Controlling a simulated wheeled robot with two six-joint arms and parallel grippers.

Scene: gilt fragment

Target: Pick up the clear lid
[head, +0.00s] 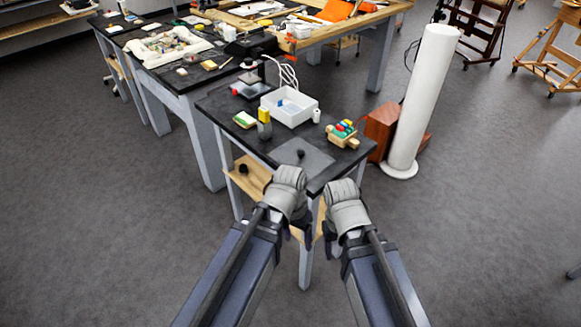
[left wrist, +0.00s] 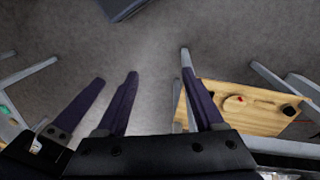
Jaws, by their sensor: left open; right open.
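The clear lid (head: 314,161) looks like a flat, see-through grey square with a round black knob. It lies on the near part of the black-topped table (head: 345,170) in the head view. My left gripper (head: 297,234) is open and hangs low in front of the table's near edge, below and nearer than the lid. My right gripper (head: 330,236) is open beside it, to the right. Both fingertips are small and partly hidden by my wrists. In the left wrist view my left gripper (left wrist: 163,85) is spread with floor between its fingers; the lid is not visible there.
A white box (head: 290,108), a yellow-topped block (head: 264,122) and a toy with coloured pegs (head: 343,134) stand behind the lid. A wooden lower shelf (left wrist: 240,108) holds small items. A white column (head: 420,105) stands right of the table.

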